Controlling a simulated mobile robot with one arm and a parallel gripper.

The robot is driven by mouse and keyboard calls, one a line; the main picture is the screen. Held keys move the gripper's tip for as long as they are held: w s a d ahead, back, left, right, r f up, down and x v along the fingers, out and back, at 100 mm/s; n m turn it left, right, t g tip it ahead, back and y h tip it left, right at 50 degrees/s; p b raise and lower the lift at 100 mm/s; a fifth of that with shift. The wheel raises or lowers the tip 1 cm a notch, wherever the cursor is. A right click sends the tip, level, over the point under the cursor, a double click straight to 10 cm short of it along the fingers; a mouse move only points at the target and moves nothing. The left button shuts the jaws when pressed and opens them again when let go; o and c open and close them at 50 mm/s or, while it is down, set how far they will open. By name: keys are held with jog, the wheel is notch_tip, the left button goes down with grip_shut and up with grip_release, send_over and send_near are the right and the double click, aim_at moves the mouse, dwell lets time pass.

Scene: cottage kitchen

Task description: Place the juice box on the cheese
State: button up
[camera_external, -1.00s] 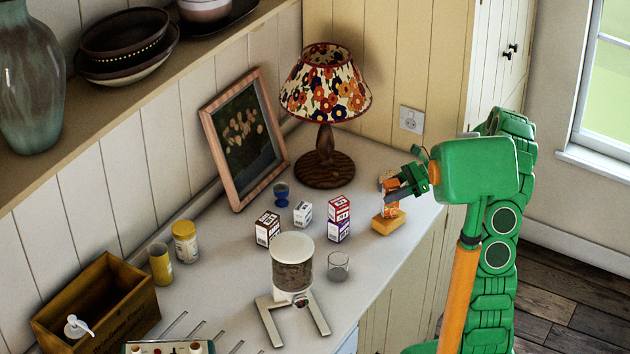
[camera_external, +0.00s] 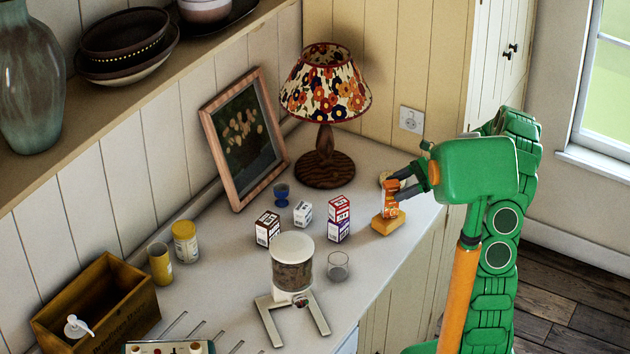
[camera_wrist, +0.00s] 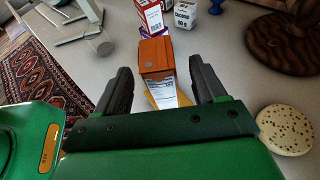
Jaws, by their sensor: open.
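The juice box (camera_external: 391,198), an orange and white carton, stands upright on the cheese (camera_external: 388,224), a yellow-orange block near the counter's right edge. My gripper (camera_external: 391,184) is open around the upper part of the juice box. In the wrist view the juice box (camera_wrist: 158,62) stands between the two spread fingers, with a visible gap on each side. Only yellow slivers of the cheese (camera_wrist: 184,99) show there; the juice box hides most of its top.
A red carton (camera_external: 339,208) sits on a purple one (camera_external: 339,231), left of the cheese. A glass (camera_external: 338,267) and a dispenser (camera_external: 292,262) stand nearer the camera. A lamp (camera_external: 325,168) stands behind. A round speckled item (camera_wrist: 287,130) lies close to my gripper.

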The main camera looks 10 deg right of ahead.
jog(key=v, duration=0.9)
jog(key=s+a+r+n+g+h, duration=0.1)
jog(key=s+a+n+g+h, duration=0.2)
jog(key=s, duration=0.6)
jog(key=s+a+r+n+h, duration=0.1)
jog(key=s+a+n+h, duration=0.2)
jog(key=s+a+n, duration=0.45)
jog(key=s+d+n+h, duration=0.3)
jog(key=s+d, duration=0.1)
jog(key=s, duration=0.6)
jog(key=s+d+n+t+h, duration=0.1)
jog(key=s+d+n+h, duration=0.3)
jog(key=s, duration=0.6)
jog(key=shift+d+f, duration=0.2)
jog(key=shift+f, duration=0.2)
